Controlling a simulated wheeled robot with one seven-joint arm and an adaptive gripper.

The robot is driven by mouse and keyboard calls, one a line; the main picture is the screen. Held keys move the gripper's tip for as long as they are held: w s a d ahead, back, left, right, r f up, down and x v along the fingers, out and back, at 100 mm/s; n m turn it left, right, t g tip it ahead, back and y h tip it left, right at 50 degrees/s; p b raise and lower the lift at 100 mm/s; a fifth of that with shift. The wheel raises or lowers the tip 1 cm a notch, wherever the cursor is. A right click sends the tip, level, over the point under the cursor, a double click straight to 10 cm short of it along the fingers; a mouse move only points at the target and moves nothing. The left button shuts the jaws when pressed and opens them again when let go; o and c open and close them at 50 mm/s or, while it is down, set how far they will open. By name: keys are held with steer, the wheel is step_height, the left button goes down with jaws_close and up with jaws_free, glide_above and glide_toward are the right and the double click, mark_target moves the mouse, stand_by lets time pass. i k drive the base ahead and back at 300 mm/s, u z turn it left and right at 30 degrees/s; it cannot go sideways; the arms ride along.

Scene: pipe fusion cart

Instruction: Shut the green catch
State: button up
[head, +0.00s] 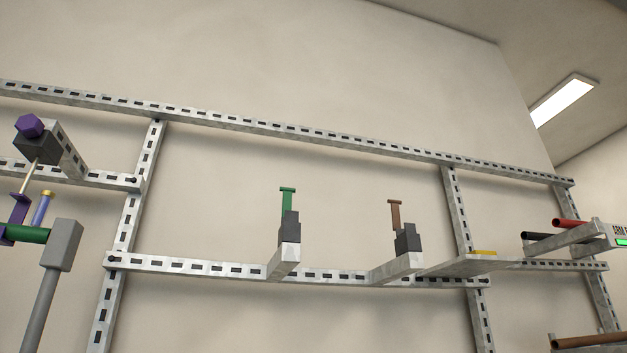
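The green catch (287,202) stands upright with a short crossbar at its top. It rises from a stepped dark grey block (289,226) on the end of a metal bracket arm (284,262) that juts from the lower slotted rail. A similar brown catch (394,214) stands upright on its own dark block (407,239) to the right. My gripper is not in view, so its place relative to the green catch does not show.
Slotted metal rails (200,266) cross the wall. At left are a purple knob (29,126), a green bar (30,235) and a grey post (45,300). At right are a shelf (505,264) and red and black tubes (570,223). Space above the green catch is clear.

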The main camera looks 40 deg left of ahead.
mark_target(287, 192)
steer(key=z, duration=0.25)
steer(key=k, duration=0.5)
steer(key=u, duration=1)
steer(key=i, duration=1)
steer(key=u, duration=0.7)
